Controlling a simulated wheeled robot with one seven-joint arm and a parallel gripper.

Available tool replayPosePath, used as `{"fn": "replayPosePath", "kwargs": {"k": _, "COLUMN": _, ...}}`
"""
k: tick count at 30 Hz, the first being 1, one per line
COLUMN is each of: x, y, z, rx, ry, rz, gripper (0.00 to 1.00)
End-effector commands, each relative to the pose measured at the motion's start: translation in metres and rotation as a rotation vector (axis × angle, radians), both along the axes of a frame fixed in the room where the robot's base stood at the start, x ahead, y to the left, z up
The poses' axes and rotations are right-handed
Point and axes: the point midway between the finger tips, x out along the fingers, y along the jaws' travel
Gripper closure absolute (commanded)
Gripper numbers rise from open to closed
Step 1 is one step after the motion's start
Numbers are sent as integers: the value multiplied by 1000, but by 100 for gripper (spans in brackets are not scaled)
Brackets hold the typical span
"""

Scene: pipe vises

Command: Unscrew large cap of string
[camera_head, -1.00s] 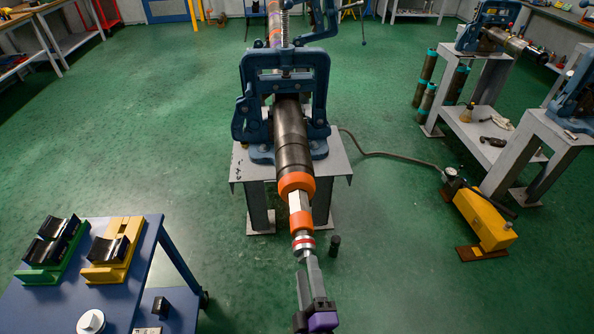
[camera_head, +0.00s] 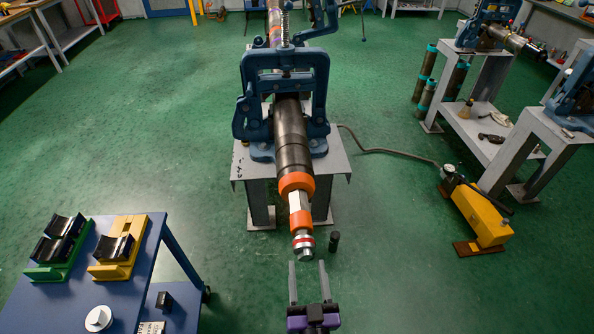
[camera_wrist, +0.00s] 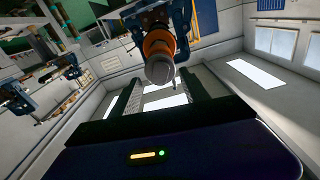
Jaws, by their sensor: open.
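The pipe string (camera_head: 291,137) lies clamped in a blue pipe vise (camera_head: 285,92), its near end pointing toward me. That end has orange bands (camera_head: 297,183), a pale section between them, and a silver tip with a red ring (camera_head: 303,242). I cannot tell which part is the large cap. My gripper (camera_head: 308,268) is open and empty, with its fingers pointing at the tip from just in front, apart from it. In the wrist view, the round grey end face (camera_wrist: 160,70) with the orange band (camera_wrist: 158,43) shows beyond and between my fingers.
A blue cart (camera_head: 180,262) at lower left carries green (camera_head: 52,262) and yellow (camera_head: 118,262) cradles and a white round knob. A yellow hydraulic pump (camera_head: 478,218) with a hose stands at right. A small dark cylinder (camera_head: 334,241) is beside the tip. The green floor around is mostly clear.

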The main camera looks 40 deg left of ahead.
Motion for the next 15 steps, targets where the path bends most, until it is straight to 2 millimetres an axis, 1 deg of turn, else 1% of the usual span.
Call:
{"fn": "replayPosePath", "kwargs": {"k": 3, "x": 0, "y": 1, "z": 3, "rx": 128, "ry": 149, "rz": 2, "gripper": 46}}
{"fn": "replayPosePath", "kwargs": {"k": 15, "x": 0, "y": 1, "z": 2, "rx": 558, "ry": 654, "rz": 0, "gripper": 46}}
